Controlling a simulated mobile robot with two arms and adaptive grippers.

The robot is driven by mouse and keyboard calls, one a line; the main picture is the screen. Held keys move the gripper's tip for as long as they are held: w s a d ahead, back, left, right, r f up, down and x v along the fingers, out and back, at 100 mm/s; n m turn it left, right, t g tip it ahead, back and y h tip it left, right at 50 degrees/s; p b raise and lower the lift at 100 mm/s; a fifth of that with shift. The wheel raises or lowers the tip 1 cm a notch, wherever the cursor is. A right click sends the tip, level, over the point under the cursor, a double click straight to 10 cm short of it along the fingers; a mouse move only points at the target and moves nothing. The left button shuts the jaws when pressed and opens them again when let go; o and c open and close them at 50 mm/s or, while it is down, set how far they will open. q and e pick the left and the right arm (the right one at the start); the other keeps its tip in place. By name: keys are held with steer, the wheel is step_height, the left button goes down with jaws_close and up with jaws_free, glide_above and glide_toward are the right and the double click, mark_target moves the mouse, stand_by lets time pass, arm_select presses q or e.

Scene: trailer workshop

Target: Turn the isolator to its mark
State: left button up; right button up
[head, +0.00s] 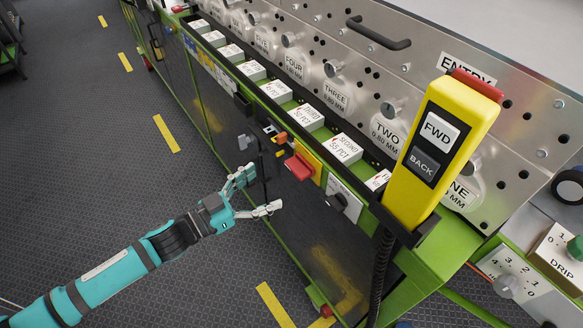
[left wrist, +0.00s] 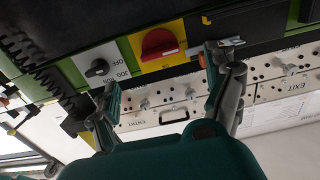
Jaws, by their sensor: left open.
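The isolator is a red rotary handle (head: 299,167) on a yellow plate on the front panel of the green machine. It also shows as a red knob (left wrist: 158,43) on yellow in the left wrist view, near the top. Its mark is too small to make out. My left gripper (head: 262,190) is open and empty, a little left of and below the isolator in the head view, apparently apart from it. In the left wrist view its two fingers (left wrist: 163,72) stand wide apart, with the isolator beyond and between them. My right gripper is not in view.
A black selector knob (head: 338,200) with OFF, JOG and RUN positions sits beside the isolator. A yellow FWD/BACK pendant (head: 435,145) stands at the right. Labelled blocks (head: 307,117) line the machine's edge. The dark floor (head: 90,150) at left is clear.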

mark_target(292, 171)
arm_select(q)
steer(key=x, duration=0.8)
steer(key=shift+w+d+p, duration=0.2)
steer(key=shift+p, duration=0.15)
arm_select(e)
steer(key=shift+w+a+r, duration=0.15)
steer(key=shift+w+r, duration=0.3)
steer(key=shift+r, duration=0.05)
arm_select(q)
steer(key=shift+c, duration=1)
steer(key=c, duration=1)
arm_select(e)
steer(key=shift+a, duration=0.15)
